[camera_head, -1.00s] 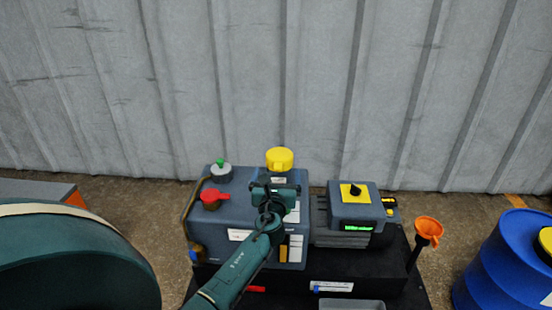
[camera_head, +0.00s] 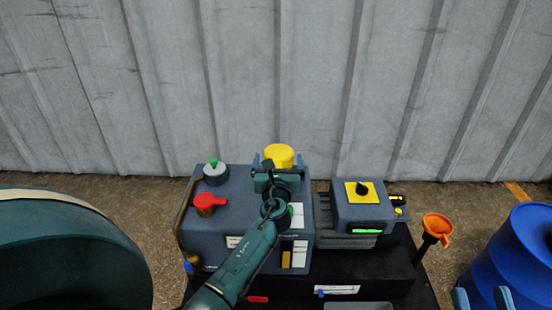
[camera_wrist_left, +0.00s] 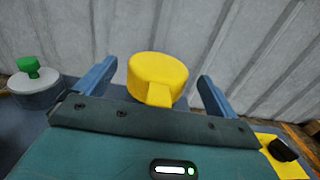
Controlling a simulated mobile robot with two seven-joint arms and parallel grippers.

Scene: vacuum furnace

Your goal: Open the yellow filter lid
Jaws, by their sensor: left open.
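The yellow filter lid (camera_head: 278,154) sits on the back right of the blue-grey pump body (camera_head: 225,237). My left gripper (camera_head: 277,159) is at the lid, with one blue finger on each side of it. In the left wrist view the yellow lid (camera_wrist_left: 157,70), with a tab facing me, stands between the two spread fingers, with a visible gap on each side. My left gripper is open and holds nothing. My right gripper (camera_head: 481,296) shows only two spread blue fingertips at the bottom right edge, with nothing between them.
A grey cap with a green knob (camera_head: 215,172) and a red valve (camera_head: 209,203) are left of the lid. A control box with a yellow-backed switch (camera_head: 360,193) stands right. Further right are an orange funnel (camera_head: 438,228) and a blue barrel (camera_head: 520,250). A corrugated wall is behind.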

